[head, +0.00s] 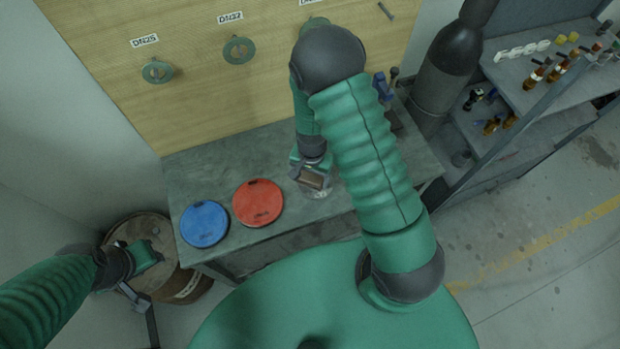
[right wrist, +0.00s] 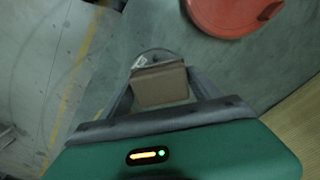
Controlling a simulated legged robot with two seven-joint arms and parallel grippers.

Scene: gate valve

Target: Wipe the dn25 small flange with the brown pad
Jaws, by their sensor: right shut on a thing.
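The DN25 small flange (head: 157,70) is a green ring hanging on the wooden board at the far left, under its DN25 label (head: 145,41). My right gripper (head: 312,180) is above the grey bench, away from the board, and is shut on the brown pad (head: 314,177). The pad shows between the fingers in the right wrist view (right wrist: 160,84). A clear round thing lies just under the pad. My left gripper (head: 138,293) is low at the left, by the barrel; its fingers look spread apart.
A red disc (head: 258,203) and a blue disc (head: 205,224) lie on the bench (head: 213,160), left of my right gripper. A dark cylinder (head: 446,65) and shelves (head: 540,120) stand at the right.

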